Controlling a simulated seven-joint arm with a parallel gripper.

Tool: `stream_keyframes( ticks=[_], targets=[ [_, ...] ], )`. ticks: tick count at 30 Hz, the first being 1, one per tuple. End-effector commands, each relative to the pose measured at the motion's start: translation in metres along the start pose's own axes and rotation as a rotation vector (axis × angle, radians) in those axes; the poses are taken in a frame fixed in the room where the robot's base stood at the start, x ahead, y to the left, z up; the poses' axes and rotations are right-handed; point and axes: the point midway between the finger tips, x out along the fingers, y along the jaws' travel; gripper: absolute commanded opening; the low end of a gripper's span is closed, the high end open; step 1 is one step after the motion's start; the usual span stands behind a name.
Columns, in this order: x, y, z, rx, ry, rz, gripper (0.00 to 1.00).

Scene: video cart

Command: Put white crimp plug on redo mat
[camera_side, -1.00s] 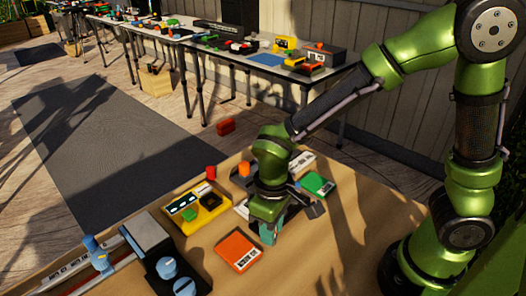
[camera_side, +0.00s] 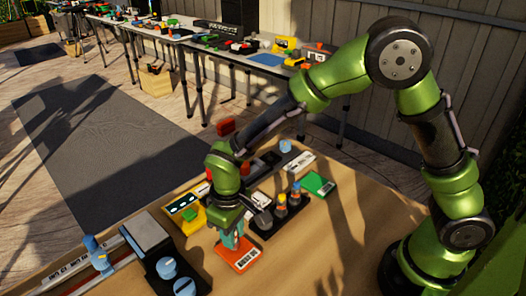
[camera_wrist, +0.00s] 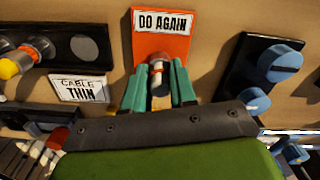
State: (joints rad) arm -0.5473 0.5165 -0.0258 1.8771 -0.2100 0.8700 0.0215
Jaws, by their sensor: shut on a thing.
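The redo mat is the orange pad marked DO AGAIN (camera_wrist: 163,40); in the side view it lies on the wooden bench top (camera_side: 238,260). My gripper (camera_wrist: 158,78) has teal fingers shut on the white crimp plug (camera_wrist: 156,67), a small white piece with a reddish-brown band. The plug is at the near edge of the mat in the wrist view. In the side view my gripper (camera_side: 231,242) points down over the mat's far part, and its fingers hide the plug. I cannot tell whether the plug touches the mat.
A black holder with two upright plugs (camera_side: 281,210) stands right of the gripper. A green pad (camera_side: 318,184) lies farther right. A yellow device (camera_side: 185,208) is behind left, and a black block with blue knobs (camera_side: 172,270) is front left. Bare bench lies right of the mat.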

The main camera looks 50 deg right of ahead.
Motion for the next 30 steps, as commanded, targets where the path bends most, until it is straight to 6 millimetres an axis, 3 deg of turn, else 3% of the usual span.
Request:
stream_keyframes(
  ticks=[5, 6, 10, 22, 30],
  targets=[
    [0.004, 0.000, 0.000, 0.001, -0.001, 0.000, 0.00],
    [0.003, 0.000, 0.000, 0.001, -0.001, 0.000, 0.32],
    [0.003, 0.000, 0.000, 0.001, -0.001, 0.000, 0.52],
    [-0.007, 0.000, -0.001, 0.000, 0.003, 0.000, 0.52],
    [-0.061, 0.000, -0.001, 0.002, 0.006, -0.002, 0.52]
  ],
)
